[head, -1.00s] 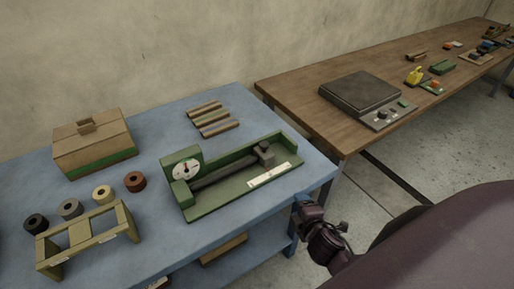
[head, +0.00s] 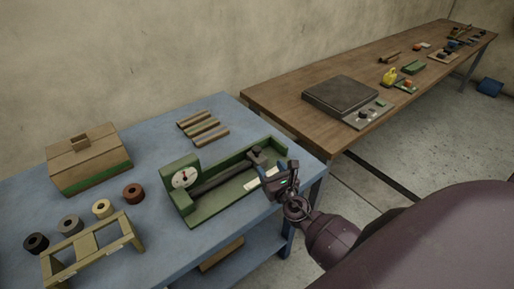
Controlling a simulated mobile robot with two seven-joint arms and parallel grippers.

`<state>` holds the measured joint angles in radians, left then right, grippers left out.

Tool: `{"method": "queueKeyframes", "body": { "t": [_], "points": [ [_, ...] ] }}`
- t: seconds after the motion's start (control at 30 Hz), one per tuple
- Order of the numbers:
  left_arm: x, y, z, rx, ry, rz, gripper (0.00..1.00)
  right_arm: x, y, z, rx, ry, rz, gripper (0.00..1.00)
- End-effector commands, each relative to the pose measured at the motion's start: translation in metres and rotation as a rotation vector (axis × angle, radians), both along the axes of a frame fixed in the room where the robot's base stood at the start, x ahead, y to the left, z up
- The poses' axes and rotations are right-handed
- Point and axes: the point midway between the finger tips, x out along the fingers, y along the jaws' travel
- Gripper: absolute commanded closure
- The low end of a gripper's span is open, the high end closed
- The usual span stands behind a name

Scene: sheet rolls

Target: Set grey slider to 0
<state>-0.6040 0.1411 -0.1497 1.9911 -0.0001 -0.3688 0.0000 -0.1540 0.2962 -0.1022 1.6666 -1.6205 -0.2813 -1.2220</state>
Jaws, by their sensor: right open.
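A green device (head: 200,213) with a round white dial (head: 186,178) sits on the blue table. A dark bar (head: 222,182) runs lengthwise through it. The grey slider (head: 257,154) is at the right end of that bar, away from the dial. My left gripper is not in view.
A tan box (head: 88,160), several rolls (head: 102,208), a wooden rack (head: 95,247) and some sticks (head: 203,128) share the blue table (head: 160,150). A brown table (head: 290,112) behind right holds a dark flat plate unit (head: 340,95) and small items.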

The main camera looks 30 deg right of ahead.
Motion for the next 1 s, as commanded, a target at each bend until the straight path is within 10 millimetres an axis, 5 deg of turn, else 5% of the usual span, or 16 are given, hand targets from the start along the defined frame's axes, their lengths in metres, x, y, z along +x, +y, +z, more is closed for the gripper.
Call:
{"method": "queueKeyframes", "body": {
  "t": [0.7,1.0],
  "points": [
    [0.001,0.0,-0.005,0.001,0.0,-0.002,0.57,0.093,-0.017,0.0,-0.009,0.0,0.002,0.39],
    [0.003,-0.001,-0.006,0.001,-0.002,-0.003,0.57,0.106,-0.02,0.0,-0.008,0.001,0.002,0.39]
  ]
}}
